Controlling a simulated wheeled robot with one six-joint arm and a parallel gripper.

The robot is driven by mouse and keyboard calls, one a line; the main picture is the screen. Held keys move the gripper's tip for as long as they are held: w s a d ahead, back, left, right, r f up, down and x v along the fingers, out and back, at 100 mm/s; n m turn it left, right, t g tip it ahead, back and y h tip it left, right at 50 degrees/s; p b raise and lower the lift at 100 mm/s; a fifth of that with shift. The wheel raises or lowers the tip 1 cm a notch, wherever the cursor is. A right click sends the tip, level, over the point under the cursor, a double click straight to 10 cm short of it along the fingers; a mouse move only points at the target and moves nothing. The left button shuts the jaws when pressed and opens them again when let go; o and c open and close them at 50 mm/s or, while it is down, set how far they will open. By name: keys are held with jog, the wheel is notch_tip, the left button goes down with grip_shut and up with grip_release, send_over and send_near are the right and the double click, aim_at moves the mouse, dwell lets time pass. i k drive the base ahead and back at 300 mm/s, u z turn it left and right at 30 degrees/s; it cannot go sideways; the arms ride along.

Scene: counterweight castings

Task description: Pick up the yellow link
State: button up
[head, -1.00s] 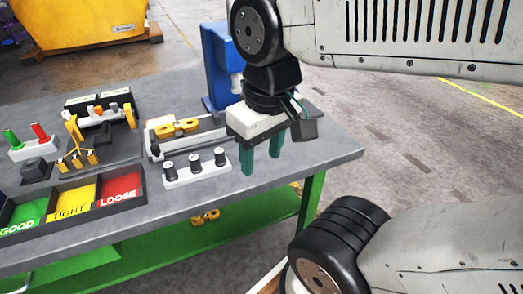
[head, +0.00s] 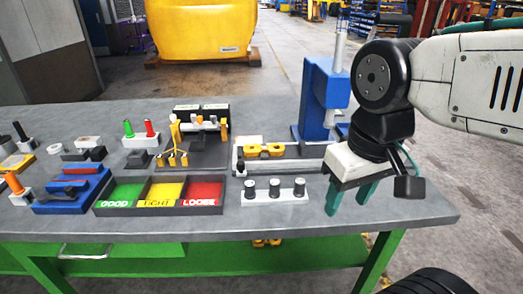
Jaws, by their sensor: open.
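A yellow link (head: 263,150) with two rounded ends lies in a grey tray (head: 236,167) near the middle of the workbench. My gripper (head: 348,201) points down with its green fingers apart and nothing between them. It is to the right of the tray and the link, over the right part of the bench. Its height above the bench is hard to tell. Another yellow piece (head: 266,242) shows on the green lower shelf, partly hidden by the bench edge.
A blue press (head: 318,100) stands behind my gripper. Sorting bins (head: 160,210) marked GOOD, TIGHT and LOOSE sit to the left. The bench's right front corner is clear.

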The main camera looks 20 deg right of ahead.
aim_at(273, 149)
jog(key=u, duration=2.45)
jog(key=i, duration=1.45)
jog(key=z, duration=3.45)
jog(key=i, duration=0.5)
